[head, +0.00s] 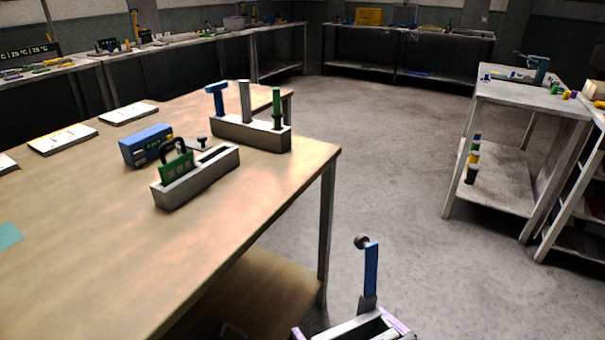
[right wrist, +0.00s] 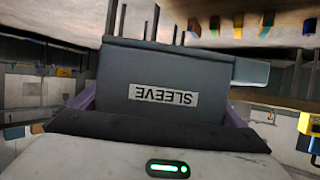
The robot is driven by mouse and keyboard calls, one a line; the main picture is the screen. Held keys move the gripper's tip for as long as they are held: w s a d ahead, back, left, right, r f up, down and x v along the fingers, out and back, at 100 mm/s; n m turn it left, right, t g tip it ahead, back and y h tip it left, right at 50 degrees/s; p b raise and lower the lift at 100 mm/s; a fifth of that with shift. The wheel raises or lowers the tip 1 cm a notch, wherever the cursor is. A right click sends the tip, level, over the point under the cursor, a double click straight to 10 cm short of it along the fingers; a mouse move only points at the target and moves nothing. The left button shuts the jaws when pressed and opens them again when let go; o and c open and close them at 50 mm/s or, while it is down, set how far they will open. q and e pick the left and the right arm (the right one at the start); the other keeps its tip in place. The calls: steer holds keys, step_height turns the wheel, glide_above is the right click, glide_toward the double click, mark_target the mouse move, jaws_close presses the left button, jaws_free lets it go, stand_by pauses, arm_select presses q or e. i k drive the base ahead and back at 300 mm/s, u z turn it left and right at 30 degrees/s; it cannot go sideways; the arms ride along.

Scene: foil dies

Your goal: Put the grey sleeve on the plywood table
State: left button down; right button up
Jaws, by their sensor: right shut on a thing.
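The grey sleeve (right wrist: 165,85) is a box with an upside-down "SLEEVE" label in the right wrist view. My right gripper (head: 354,334) is shut on it between purple fingers, at the bottom of the head view. An upright blue bar (head: 371,270) with a dark round knob rises at the sleeve; how they join is unclear. The plywood table (head: 90,230) fills the left of the head view. The sleeve is right of its near right corner, apart from the tabletop in the picture. The sleeve's lower part is cut off. My left gripper is not in view.
On the table stand a grey rack (head: 225,132) with blue, grey and green upright pieces, a grey trough (head: 205,182) holding a green handled piece, and a blue box (head: 143,141). White cards lie at the left. The table's front is mostly bare. A white table (head: 525,95) stands right.

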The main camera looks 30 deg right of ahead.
mark_target(226, 100)
steer(key=z, duration=1.75)
steer(key=i, duration=4)
steer(key=u, duration=1.85)
steer(key=i, duration=1.5)
steer(key=u, duration=1.55)
